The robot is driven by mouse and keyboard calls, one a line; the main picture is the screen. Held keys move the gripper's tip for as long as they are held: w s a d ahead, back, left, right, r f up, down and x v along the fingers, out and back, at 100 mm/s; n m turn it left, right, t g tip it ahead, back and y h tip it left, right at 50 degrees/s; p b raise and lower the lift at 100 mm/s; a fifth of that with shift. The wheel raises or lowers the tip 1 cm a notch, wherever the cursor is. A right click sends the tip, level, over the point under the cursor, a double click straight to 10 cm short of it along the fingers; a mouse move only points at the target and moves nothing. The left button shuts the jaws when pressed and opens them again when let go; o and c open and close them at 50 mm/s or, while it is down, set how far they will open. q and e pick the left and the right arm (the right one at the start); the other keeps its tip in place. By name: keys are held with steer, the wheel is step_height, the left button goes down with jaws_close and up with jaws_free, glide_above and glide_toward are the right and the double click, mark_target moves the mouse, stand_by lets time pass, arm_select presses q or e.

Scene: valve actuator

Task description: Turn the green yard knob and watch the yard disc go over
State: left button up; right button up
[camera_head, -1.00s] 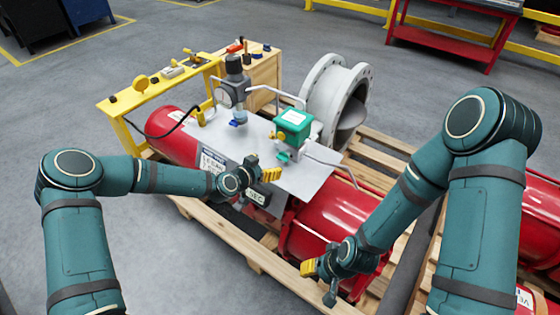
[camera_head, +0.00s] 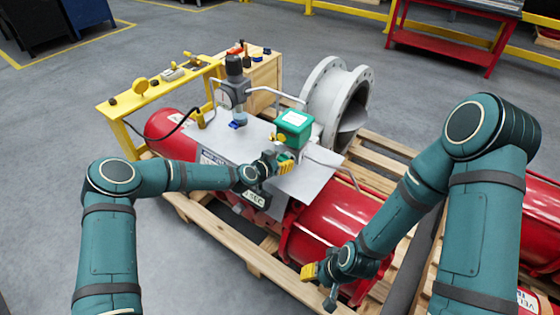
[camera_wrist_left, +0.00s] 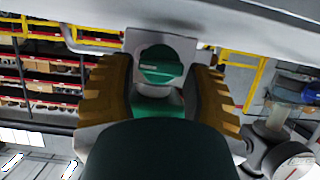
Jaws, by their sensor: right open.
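The green knob (camera_wrist_left: 160,66) sits on a light plate between the two yellow fingers of my left gripper (camera_wrist_left: 160,92) in the left wrist view. A gap shows on each side, so the fingers are open around it and not clamped. In the head view my left gripper (camera_head: 284,166) is at the front edge of the grey panel (camera_head: 212,143), below the green-topped box (camera_head: 294,126), and largely hides the knob. My right gripper (camera_head: 319,281) is open and empty, low in front of the red cylinder. I cannot tell for certain which part is the yard disc.
A large grey flanged pipe (camera_head: 328,88) stands behind the panel. A gauge and regulator (camera_head: 235,90) rise from the panel. A red cylinder (camera_head: 335,215) lies on a wooden pallet (camera_head: 235,238). A yellow bench (camera_head: 150,95) stands at the back left.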

arm_select(q)
steer(key=c, duration=0.6)
steer(key=shift+o, duration=0.2)
steer(key=shift+w+a+n+g+h, duration=0.15)
steer(key=shift+n+g+h, duration=0.35)
steer(key=shift+n, duration=0.6)
steer(key=shift+n+h, duration=0.6)
steer(key=shift+n, duration=0.2)
steer(key=o, duration=1.2)
steer(key=v, duration=1.2)
steer(key=shift+w+a+r, duration=0.1)
steer(key=shift+w, duration=0.05)
